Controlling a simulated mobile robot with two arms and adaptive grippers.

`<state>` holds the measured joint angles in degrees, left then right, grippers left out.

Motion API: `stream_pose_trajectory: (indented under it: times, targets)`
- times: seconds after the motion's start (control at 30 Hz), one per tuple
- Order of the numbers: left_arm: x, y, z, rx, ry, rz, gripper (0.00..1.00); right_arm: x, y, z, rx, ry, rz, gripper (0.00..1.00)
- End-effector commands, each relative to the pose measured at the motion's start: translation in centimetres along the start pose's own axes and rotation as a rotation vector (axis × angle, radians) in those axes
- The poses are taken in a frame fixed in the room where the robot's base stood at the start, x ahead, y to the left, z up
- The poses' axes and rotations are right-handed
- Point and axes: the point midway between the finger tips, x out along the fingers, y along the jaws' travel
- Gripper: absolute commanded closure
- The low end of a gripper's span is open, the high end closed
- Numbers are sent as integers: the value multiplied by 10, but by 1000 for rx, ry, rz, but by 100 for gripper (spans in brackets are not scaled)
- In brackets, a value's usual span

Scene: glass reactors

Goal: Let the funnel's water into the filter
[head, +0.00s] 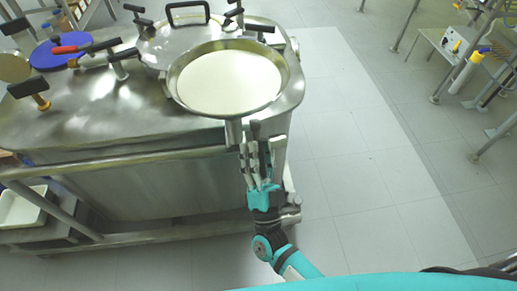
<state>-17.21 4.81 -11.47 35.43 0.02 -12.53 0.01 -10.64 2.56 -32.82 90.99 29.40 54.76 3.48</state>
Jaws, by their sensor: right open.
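A round steel dish (228,78) with a smooth cream-white inside stands at the right end of the steel vessel, and it looks like the filter or the funnel, I cannot tell which. A short grey spout or tube (233,132) shows at its near edge. My right gripper (257,150) is open just below and right of that tube, fingers pointing up toward the dish. I cannot tell whether it touches the tube. No valve or running water can be made out. My left gripper is out of view.
The steel vessel top (105,115) carries a lid (185,32) with a black handle, several black clamp levers and a red-handled lever (70,48). A white tray (22,208) sits on a low shelf at left.

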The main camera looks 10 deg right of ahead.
Motion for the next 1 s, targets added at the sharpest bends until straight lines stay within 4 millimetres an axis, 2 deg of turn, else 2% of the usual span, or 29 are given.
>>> stream_pose_trajectory:
  times: [0.53, 0.73, 1.0]
  targets:
    - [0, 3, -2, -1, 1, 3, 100, -101, 0, 1, 0, -7, 2, 53]
    - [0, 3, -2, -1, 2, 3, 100, -117, 0, 0, 0, -3, 0, 53]
    - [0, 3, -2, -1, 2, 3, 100, -118, 0, 0, 0, -3, 0, 53]
